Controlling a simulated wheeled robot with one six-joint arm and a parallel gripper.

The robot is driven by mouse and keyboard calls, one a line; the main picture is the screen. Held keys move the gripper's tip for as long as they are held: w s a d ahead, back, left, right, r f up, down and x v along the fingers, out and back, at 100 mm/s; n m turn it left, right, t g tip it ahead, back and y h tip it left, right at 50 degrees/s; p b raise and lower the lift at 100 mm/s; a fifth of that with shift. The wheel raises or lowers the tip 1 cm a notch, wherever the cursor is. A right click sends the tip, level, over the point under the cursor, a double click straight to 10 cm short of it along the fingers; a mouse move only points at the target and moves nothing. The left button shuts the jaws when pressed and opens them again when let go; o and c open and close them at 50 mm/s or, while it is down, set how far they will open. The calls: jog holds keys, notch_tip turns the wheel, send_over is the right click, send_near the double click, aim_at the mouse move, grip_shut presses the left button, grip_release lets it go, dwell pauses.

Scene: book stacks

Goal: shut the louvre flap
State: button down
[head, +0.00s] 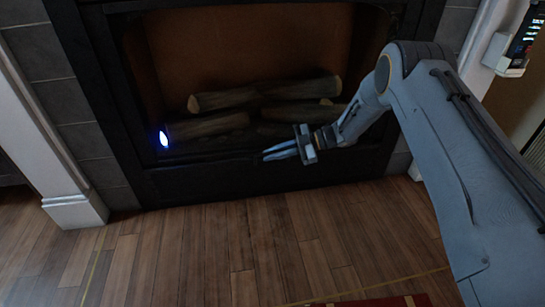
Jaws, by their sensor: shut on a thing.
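My gripper (268,154) reaches in from the right, in front of the dark lower edge of the fireplace. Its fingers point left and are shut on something. The gripped part is too dark and small to make out clearly; it appears to be the edge of the louvre flap. The dark lower front panel (215,182) below the fire opening seems to be this flap. I cannot make out its slats or how far open it stands.
Several logs (265,90) lie in the fireplace behind my gripper. A bright bluish light (163,138) shows at its left. A white pillar base (76,208) stands at left. The wooden floor (215,245) in front is clear, with a red rug (390,301) at the bottom edge.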

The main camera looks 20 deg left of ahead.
jog(key=c, duration=1.8)
grip_release()
jog(key=shift+c, duration=0.2)
jog(key=shift+d, duration=0.1)
jog(key=p+v, duration=0.3)
jog(key=v, duration=0.4)
jog(key=shift+d, duration=0.25)
jog(key=shift+w+r, duration=0.15)
jog(key=w+b+v, duration=0.1)
jog(key=b+v, duration=0.1)
jog(key=v, duration=0.7)
jog(key=shift+w+a+r, duration=0.15)
jog(key=shift+w+a, duration=0.05)
jog(key=shift+a, duration=0.15)
